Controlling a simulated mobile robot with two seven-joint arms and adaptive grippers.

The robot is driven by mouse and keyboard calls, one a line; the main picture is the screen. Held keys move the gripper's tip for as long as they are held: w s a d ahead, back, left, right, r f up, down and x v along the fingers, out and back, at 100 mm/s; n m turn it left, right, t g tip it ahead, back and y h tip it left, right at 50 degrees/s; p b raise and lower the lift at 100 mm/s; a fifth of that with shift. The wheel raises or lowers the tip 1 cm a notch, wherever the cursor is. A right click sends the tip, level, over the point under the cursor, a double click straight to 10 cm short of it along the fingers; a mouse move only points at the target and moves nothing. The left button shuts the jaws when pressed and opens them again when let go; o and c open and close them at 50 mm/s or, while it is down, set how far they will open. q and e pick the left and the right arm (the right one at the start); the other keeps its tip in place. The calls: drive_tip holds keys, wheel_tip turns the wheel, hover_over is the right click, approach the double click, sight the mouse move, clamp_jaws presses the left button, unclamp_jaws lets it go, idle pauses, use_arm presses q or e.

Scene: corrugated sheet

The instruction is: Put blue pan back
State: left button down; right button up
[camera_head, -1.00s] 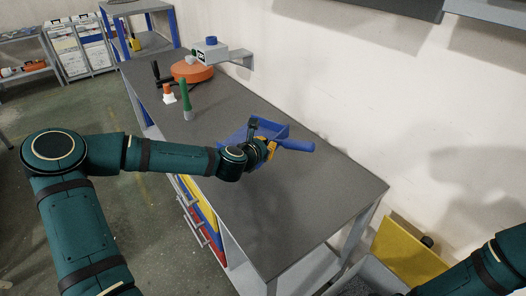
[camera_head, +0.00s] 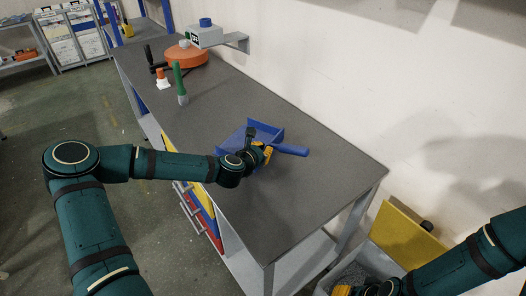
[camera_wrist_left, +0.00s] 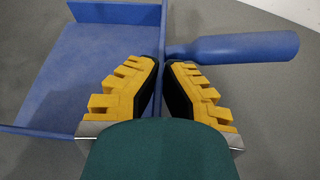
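The blue pan (camera_head: 238,139) is a dustpan with raised walls and a round handle (camera_head: 290,150) pointing right. It is at or just above the grey worktop; I cannot tell if it touches. My left gripper (camera_head: 267,151) is at the junction of tray and handle. In the left wrist view its yellow fingers (camera_wrist_left: 163,62) close at the tips on the pan's wall (camera_wrist_left: 110,12), beside the handle (camera_wrist_left: 235,48). The fingers hide part of this contact. My right gripper (camera_head: 343,291) shows only partly at the bottom edge, by a grey bin; its fingers are unclear.
The worktop (camera_head: 290,200) is clear around the pan. A green-handled brush (camera_head: 179,80), an orange-and-white item (camera_head: 162,78) and an orange round object (camera_head: 186,55) stand toward its far end. The wall is on the right. A yellow panel (camera_head: 408,238) stands behind the grey bin (camera_head: 372,257).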

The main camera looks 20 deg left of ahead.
use_arm(q)
drive_tip(key=shift+r, duration=0.1)
drive_tip(key=c, duration=1.1)
unclamp_jaws()
drive_tip(key=shift+c, duration=0.2)
drive_tip(key=shift+s, duration=0.1)
drive_tip(key=p+v, duration=0.2)
drive_tip(key=v, duration=1)
drive_tip(key=shift+r, duration=0.1)
